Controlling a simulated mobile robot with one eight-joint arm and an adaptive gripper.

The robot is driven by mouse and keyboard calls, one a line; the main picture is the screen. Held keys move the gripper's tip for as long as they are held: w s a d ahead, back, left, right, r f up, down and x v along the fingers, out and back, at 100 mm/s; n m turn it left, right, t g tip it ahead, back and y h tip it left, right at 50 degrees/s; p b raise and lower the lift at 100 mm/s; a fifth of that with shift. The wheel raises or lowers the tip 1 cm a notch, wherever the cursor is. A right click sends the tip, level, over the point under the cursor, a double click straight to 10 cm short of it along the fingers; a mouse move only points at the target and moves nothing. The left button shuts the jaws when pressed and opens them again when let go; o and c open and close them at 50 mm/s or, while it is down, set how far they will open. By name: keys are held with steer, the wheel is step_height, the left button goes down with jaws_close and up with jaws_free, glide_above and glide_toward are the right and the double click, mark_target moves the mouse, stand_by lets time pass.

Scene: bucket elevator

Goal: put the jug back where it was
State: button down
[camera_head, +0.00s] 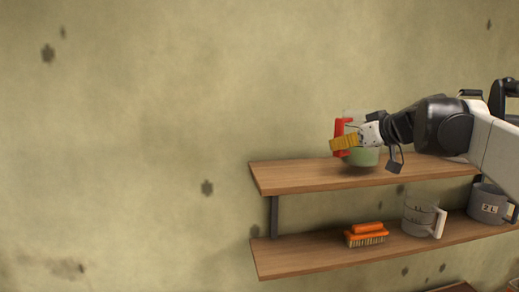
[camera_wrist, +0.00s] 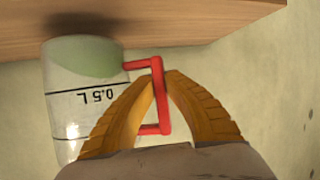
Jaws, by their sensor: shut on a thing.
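The jug is a clear cylinder marked 0.5 L with a red handle and pale green contents. In the head view the jug (camera_head: 366,157) is upright at the upper shelf (camera_head: 300,177), partly hidden by my gripper (camera_head: 344,142). In the wrist view the jug (camera_wrist: 85,95) appears upside down at the left, its green end towards the shelf (camera_wrist: 200,20). My gripper (camera_wrist: 158,88) has its yellow ribbed fingers closed on the red handle (camera_wrist: 163,115). A shadow lies on the shelf at the jug's base; I cannot tell whether they touch.
The lower shelf (camera_head: 290,258) holds an orange brush (camera_head: 366,235), a clear jug with a white handle (camera_head: 420,217) and a grey 2 L jug (camera_head: 488,204). The upper shelf's left end is bare. The stained wall stands behind.

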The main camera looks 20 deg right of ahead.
mark_target(341, 154)
steer(key=f, duration=0.2)
steer(key=shift+w+f, duration=0.25)
steer(key=shift+f, duration=0.15)
steer(key=shift+s, duration=0.15)
steer(key=c, duration=1.6)
jaws_free()
steer(key=shift+f, duration=0.15)
steer(key=shift+o, duration=0.2)
